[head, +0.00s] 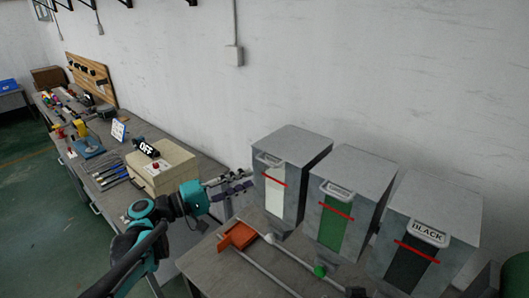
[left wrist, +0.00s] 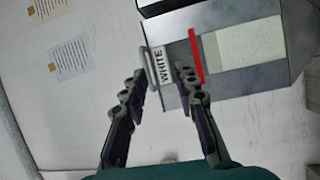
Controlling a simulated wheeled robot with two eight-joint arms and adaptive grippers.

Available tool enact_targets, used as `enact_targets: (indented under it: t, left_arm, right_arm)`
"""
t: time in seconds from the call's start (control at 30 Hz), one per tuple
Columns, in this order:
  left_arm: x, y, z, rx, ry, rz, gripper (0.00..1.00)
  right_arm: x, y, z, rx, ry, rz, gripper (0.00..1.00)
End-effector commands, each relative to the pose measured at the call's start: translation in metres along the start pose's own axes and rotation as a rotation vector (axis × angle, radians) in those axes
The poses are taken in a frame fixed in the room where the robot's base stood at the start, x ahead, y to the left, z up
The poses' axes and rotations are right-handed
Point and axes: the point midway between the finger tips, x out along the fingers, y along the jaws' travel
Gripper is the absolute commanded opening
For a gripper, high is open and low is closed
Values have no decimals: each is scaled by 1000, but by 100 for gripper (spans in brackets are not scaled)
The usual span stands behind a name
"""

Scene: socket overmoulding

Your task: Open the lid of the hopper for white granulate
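The white-granulate hopper (head: 295,147) is the leftmost of three grey hoppers in the head view, with a pale window (head: 274,197) and a red line across it. Its lid looks closed. In the left wrist view its handle (left wrist: 147,68) and WHITE label (left wrist: 159,64) face me. My left gripper (head: 243,180) is in front of this hopper. In the left wrist view its open fingers (left wrist: 158,74) are apart on either side of the handle and label. Whether a finger touches the handle, I cannot tell. My right gripper is not clearly seen.
The green hopper (head: 342,190) and the BLACK hopper (head: 420,225) stand to the right. An orange tray (head: 237,237) lies on the grey table below the hoppers. A beige box (head: 165,165) with an OFF sign stands to the left. The wall is behind.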

Motion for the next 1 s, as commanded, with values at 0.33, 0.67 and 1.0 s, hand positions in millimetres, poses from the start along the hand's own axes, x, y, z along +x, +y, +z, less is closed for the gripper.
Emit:
enact_targets:
  t: [0.33, 0.67, 1.0]
  left_arm:
    - [24, 18, -13, -16, -3, 91, 29]
    - [70, 22, -14, -15, 0, 89, 29]
    - [75, 23, -14, -15, 1, 88, 29]
  right_arm:
    - [-2, 0, -1, 0, 0, 0, 40]
    - [0, 0, 0, 0, 0, 0, 40]
    - [0, 0, 0, 0, 0, 0, 40]
